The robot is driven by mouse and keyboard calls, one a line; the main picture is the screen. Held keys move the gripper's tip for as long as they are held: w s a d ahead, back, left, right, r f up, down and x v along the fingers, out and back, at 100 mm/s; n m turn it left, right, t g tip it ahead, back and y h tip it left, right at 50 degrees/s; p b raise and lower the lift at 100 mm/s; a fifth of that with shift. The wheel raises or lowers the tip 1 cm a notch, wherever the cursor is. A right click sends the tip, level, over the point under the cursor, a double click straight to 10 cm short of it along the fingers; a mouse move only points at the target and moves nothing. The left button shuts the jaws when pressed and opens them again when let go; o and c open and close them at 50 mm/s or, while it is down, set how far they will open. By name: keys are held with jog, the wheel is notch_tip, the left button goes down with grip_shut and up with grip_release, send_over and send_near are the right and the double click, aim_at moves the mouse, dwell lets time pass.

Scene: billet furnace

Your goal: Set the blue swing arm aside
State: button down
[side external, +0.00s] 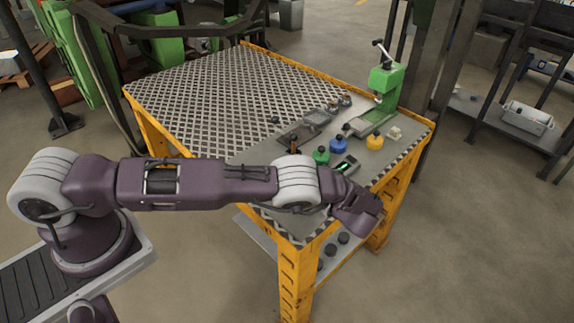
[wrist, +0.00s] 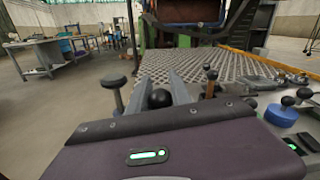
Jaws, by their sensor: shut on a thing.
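My gripper (side external: 368,210) is low at the near right corner of the yellow-framed table, with its fingertips hard to make out in the side view. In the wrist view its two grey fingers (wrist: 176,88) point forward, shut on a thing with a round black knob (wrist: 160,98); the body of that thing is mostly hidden. A blue round piece with a black knob (wrist: 282,116) stands on the table to the right of the fingers; it also shows in the side view (side external: 338,145). I cannot make out a blue swing arm for certain.
A green round piece (side external: 321,156), a yellow one (side external: 375,142) and a small device with a green display (side external: 346,165) stand near the arm. A green press (side external: 384,82) stands at the back right. The mesh tabletop (side external: 215,90) at the left is mostly clear.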

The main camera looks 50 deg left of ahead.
jog(key=c, duration=1.2)
grip_release()
jog(key=d, duration=0.7)
jog(key=shift+s+d, duration=0.1)
jog(key=shift+s, duration=0.1)
